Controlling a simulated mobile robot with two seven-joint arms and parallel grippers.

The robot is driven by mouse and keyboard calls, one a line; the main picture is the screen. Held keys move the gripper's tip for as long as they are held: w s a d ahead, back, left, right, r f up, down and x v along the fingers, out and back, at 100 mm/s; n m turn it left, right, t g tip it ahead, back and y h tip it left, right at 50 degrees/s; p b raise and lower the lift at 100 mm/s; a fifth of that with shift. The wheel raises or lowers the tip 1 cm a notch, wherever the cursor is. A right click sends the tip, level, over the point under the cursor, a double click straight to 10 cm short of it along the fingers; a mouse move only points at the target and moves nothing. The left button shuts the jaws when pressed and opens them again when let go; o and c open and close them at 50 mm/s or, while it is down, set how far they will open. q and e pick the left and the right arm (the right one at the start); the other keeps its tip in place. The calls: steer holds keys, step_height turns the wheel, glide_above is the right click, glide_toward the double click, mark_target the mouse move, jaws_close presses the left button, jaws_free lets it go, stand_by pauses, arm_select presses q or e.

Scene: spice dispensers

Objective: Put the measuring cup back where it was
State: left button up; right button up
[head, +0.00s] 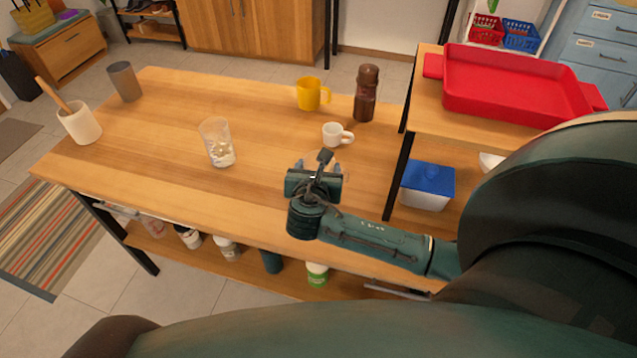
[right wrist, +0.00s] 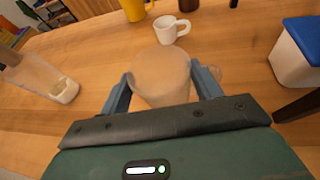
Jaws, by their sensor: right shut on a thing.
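My right gripper (head: 318,165) is over the front part of the wooden table. In the right wrist view its two fingers (right wrist: 162,82) are closed on either side of a pale beige, round-topped cup (right wrist: 161,65), the likely measuring cup. A faint handle shows past the right finger. In the head view the gripper hides this cup almost wholly. I cannot tell whether its base touches the table. My left gripper is not in view.
A white mug (head: 333,135), a yellow mug (head: 308,94) and a brown bottle (head: 366,94) stand beyond the gripper. A clear glass (head: 216,142) stands left. The table (head: 150,150) between glass and gripper is clear. A raised shelf with a red tray (head: 515,88) is right.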

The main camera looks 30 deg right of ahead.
steer(key=shift+f, duration=2.1)
steer(key=o, duration=1.1)
steer(key=shift+f, duration=0.15)
steer(key=shift+s+a+r, duration=0.1)
steer(key=shift+s+r, duration=0.05)
steer(key=shift+r, duration=0.1)
steer(key=v, duration=1.1)
steer(key=shift+s+a+r, duration=0.15)
steer(key=shift+s, duration=0.15)
